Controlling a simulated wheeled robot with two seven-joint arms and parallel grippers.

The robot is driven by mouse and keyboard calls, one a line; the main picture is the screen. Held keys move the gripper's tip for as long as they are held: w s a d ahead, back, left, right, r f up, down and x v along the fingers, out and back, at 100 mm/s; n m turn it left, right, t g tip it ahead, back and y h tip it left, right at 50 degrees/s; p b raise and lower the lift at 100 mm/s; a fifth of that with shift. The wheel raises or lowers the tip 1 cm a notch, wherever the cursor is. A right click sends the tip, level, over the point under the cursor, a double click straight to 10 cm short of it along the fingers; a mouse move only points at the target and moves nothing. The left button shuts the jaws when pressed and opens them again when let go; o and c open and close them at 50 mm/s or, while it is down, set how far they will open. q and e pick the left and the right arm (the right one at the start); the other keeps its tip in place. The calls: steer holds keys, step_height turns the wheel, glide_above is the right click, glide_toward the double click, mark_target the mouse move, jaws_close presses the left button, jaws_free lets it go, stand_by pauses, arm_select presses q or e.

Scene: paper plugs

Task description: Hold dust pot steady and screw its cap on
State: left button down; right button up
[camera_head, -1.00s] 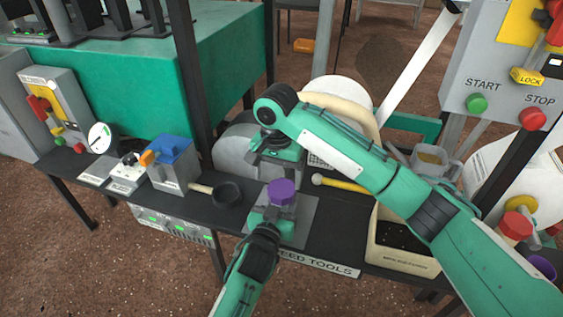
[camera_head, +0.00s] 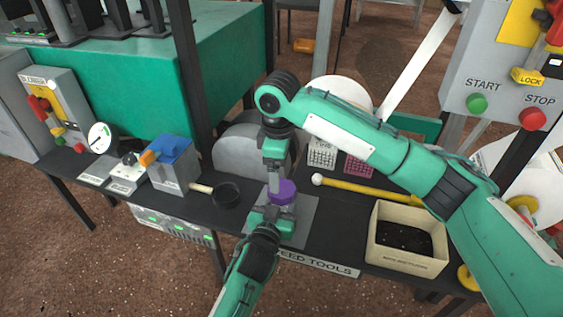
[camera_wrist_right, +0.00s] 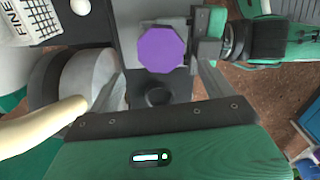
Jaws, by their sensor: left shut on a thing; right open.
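The purple cap (camera_head: 284,190) sits on top of the dust pot at the front of the black bench. My left gripper (camera_head: 272,214) is shut on the pot, whose body is mostly hidden by the fingers and the cap. The left gripper also shows beside the cap in the right wrist view (camera_wrist_right: 200,50). My right gripper (camera_head: 274,184) points down at the cap, with its fingers open. In the head view it overlaps the cap's back left edge; I cannot tell whether it touches.
A black round pan (camera_head: 227,194) with a pale handle lies left of the pot. A yellow rod (camera_head: 365,188) with a white ball end lies to the right, behind a cream bin (camera_head: 377,246) of dark matter. Labelled racks (camera_head: 322,153) stand behind.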

mark_target(282, 188)
steer(key=n, duration=0.6)
steer(key=shift+d+r+n, duration=0.2)
steer(key=shift+r+n, duration=0.2)
steer(key=n, duration=0.5)
steer(key=shift+s+d+r, duration=0.1)
steer(key=shift+r, duration=0.2)
steer(key=shift+f, duration=4)
